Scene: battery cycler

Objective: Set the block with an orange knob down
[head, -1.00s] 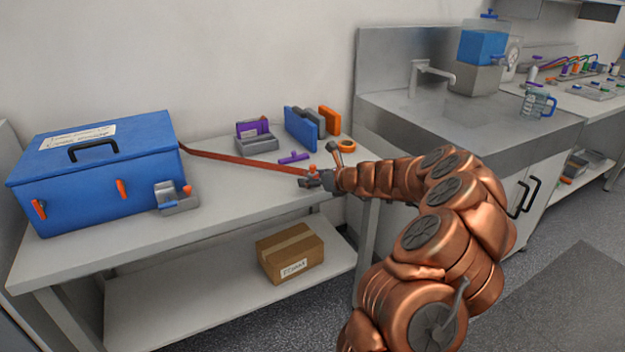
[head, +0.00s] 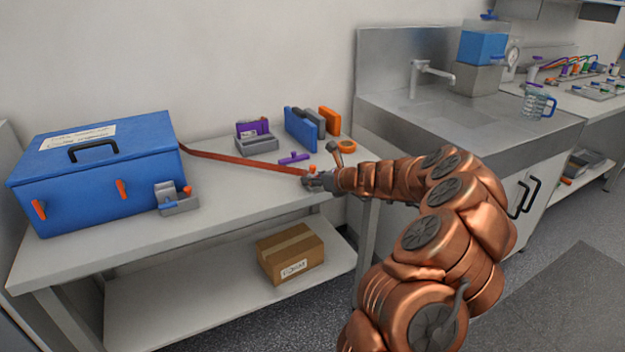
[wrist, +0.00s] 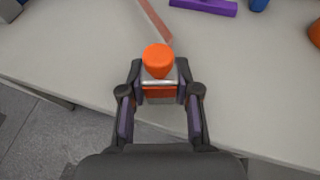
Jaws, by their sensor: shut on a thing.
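The block with an orange knob (wrist: 158,92) is between the fingers of my gripper (wrist: 160,85) in the wrist view, its orange knob facing the camera. The gripper is shut on it. In the head view my gripper (head: 318,182) is at the front right part of the white table (head: 240,205), low over or at its top. There the block is mostly hidden by the gripper, with only its orange knob (head: 312,169) showing clearly. I cannot tell whether the block touches the table top.
A red strap (head: 240,162) runs from the blue box (head: 95,175) and ends close by the block. A purple piece (head: 293,158), an orange ring (head: 347,146) and several coloured upright blocks stand behind. The table's front edge is close to my gripper.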

